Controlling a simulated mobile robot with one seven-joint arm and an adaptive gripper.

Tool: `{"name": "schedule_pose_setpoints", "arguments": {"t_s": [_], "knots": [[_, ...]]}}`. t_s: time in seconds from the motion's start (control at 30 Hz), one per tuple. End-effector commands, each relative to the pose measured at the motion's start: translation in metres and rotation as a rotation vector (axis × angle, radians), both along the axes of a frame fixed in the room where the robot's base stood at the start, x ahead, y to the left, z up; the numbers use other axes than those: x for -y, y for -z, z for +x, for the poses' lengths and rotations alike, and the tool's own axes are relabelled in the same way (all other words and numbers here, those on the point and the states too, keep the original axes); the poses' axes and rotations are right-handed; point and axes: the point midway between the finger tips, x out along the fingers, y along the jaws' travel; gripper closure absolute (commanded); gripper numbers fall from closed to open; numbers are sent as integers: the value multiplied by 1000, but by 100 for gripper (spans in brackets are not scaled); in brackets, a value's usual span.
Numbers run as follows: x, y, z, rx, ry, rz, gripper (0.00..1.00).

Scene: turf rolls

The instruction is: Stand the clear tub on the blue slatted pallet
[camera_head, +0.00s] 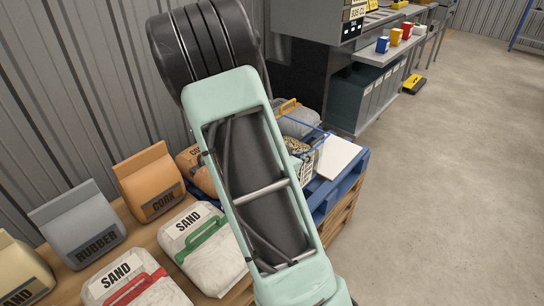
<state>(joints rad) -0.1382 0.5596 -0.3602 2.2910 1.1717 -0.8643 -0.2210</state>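The blue slatted pallet (354,174) shows at its right edge behind my arm, on top of wooden slats. My pale green arm link crosses the middle of the view and covers much of the pallet. I cannot pick out the clear tub for certain. A thin blue-edged shape (318,133) stands over the pallet just right of my arm, but I cannot tell what it is. My gripper is not in view.
Sand bags (202,243), a rubber bag (78,222) and a cork bag (149,182) stand along a wooden surface. A white flat piece (338,157) lies at the pallet's right. Grey shelving (366,105) stands behind. The concrete floor at right is open.

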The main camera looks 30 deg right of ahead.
Motion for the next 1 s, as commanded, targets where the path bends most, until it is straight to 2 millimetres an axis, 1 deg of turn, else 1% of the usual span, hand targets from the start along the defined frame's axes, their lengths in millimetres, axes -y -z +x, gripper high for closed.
{"name": "schedule_pose_setpoints", "arguments": {"t_s": [0.07,0.13,0.3,0.4,0.57,0.83,1.0], "knots": [[4,5,-6,2,25,-1,100],[5,15,-8,2,33,-2,100],[5,48,-9,2,35,-2,100],[5,61,-8,2,33,-1,100],[5,69,-8,4,34,-2,100],[5,103,-8,4,33,-2,100],[5,103,-7,6,32,-2,100]]}}
